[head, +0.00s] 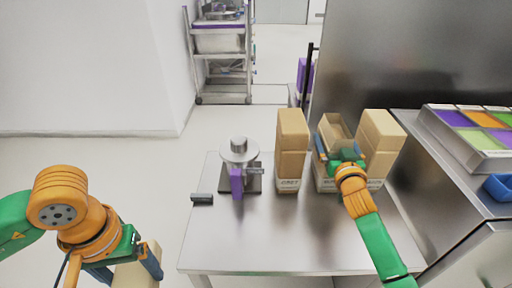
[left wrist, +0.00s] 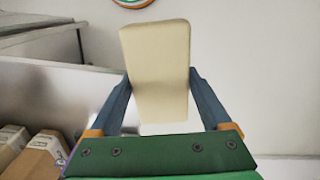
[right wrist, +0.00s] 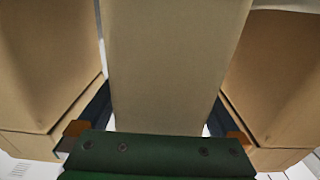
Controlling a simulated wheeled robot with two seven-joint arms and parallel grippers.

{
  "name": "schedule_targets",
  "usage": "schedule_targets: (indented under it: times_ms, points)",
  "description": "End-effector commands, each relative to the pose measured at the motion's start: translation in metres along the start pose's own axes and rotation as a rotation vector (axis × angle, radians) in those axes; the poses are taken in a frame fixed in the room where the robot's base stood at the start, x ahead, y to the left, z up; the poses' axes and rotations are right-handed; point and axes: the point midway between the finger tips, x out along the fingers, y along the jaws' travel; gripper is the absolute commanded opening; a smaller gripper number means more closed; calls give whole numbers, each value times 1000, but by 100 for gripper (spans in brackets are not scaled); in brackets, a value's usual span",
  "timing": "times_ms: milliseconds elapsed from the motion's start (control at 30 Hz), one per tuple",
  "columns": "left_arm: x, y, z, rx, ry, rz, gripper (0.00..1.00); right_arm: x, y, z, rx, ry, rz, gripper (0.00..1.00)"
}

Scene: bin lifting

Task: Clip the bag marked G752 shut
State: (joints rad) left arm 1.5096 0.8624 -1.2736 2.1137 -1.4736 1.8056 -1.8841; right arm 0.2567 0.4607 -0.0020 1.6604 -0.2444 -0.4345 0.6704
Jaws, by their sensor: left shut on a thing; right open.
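My left gripper (head: 138,262) is at the lower left, off the table's left side, shut on a cream block-like thing (left wrist: 156,70); the thing also shows at the bottom of the head view. My right gripper (head: 343,160) is open at the middle tan bag (head: 334,130), whose top looks open; in the right wrist view (right wrist: 175,65) the bag stands between the fingers. A left tan bag (head: 291,150) and a right tan bag (head: 381,140) stand on either side with folded-looking tops. Their front labels are too small to read, so I cannot tell which is G752.
A metal stand with a pan (head: 239,152) and a purple piece (head: 237,183) stands left on the steel table (head: 270,245). A small dark bar (head: 202,199) lies near the table's left edge. The table's front is clear. A coloured tray (head: 470,140) is on the right counter.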

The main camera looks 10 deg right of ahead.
Motion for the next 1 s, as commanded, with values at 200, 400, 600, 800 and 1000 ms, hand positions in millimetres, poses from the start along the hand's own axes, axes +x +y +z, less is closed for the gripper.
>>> schedule_targets:
  times_ms: [200,400,600,800,1000]
  points:
    - [0,0,0,0,0,0,26,2,0,0,-1,0,0,100]
    - [0,0,0,0,0,0,26,2,0,0,-1,0,0,84]
    - [0,0,0,0,0,0,26,2,0,0,0,0,0,30]
    - [0,0,0,0,0,0,26,2,0,-3,-1,7,-2,0]
    - [-2,0,0,0,0,0,26,2,0,-3,0,6,-1,0]
